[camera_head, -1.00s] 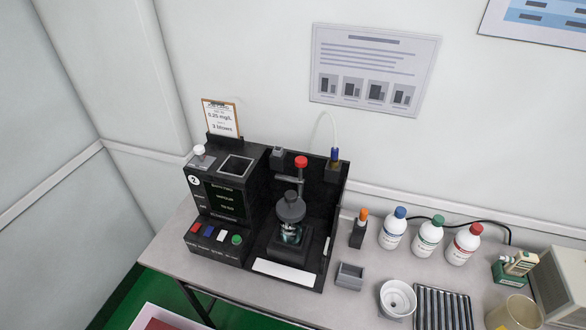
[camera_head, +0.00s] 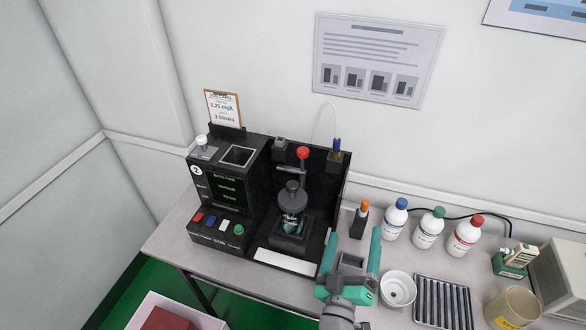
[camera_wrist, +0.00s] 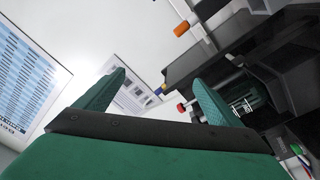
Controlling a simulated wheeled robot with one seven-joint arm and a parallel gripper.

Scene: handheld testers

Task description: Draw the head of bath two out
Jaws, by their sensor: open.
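The bath unit marked 2 (camera_head: 196,170) is a black apparatus on the bench. Its head (camera_head: 292,197) is a dark round piece seated over a small glass vessel (camera_head: 291,224) with teal liquid. A red knob (camera_head: 303,152) tops the post behind it; a red knob also shows in the wrist view (camera_wrist: 181,107). My gripper (camera_head: 354,236) has green fingers, is open and empty, and is at the right front of the unit, apart from the head. In the wrist view my gripper (camera_wrist: 160,78) has the dark apparatus to the right of its fingers.
An orange-topped holder (camera_head: 360,219) and several capped bottles (camera_head: 429,228) stand right of the unit. A white bowl (camera_head: 397,288), a ribbed rack (camera_head: 442,301) and a beige beaker (camera_head: 512,307) are farther right. A clipboard (camera_head: 224,107) stands on the unit.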

